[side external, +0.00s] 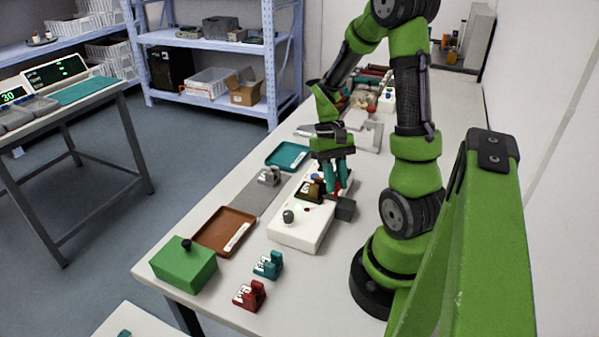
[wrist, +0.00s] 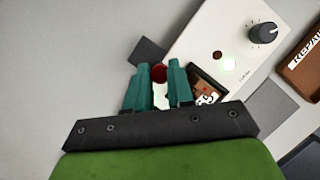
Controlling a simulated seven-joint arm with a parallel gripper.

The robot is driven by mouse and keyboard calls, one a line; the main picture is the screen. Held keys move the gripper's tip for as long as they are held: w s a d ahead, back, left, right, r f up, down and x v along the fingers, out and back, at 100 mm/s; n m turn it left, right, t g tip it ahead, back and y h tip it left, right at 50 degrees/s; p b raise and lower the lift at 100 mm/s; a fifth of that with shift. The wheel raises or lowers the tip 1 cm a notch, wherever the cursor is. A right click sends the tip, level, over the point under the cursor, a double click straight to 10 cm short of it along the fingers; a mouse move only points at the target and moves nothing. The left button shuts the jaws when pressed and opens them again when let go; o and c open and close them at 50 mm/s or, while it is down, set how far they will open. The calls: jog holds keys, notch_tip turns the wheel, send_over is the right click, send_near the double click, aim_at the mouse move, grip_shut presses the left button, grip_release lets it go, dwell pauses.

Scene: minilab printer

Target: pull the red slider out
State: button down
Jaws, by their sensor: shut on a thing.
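The white machine (side external: 300,230) lies on the table below my gripper (side external: 336,186), and it also shows in the wrist view (wrist: 205,35). My gripper points down over the machine's right side. In the wrist view, the red slider (wrist: 158,73) shows as a rounded red end between the teal fingers of my gripper (wrist: 158,70). The fingers are shut on it. A dark grey block (side external: 345,208) juts from the machine's right side, close to the fingertips. How far the slider stands out is hidden by the fingers.
A brown tray (side external: 222,232), a green box (side external: 184,265), and teal (side external: 268,265) and red (side external: 250,295) small parts lie nearby. A teal tray (side external: 288,156) lies behind.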

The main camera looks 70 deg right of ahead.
jog(key=shift+s, duration=1.7)
jog(key=c, duration=1)
grip_release()
jog(key=shift+w+r, duration=0.1)
jog(key=shift+w+d+r, duration=0.1)
jog(key=shift+d+r, duration=0.1)
jog(key=shift+r, duration=0.15)
jog(key=v, duration=1.6)
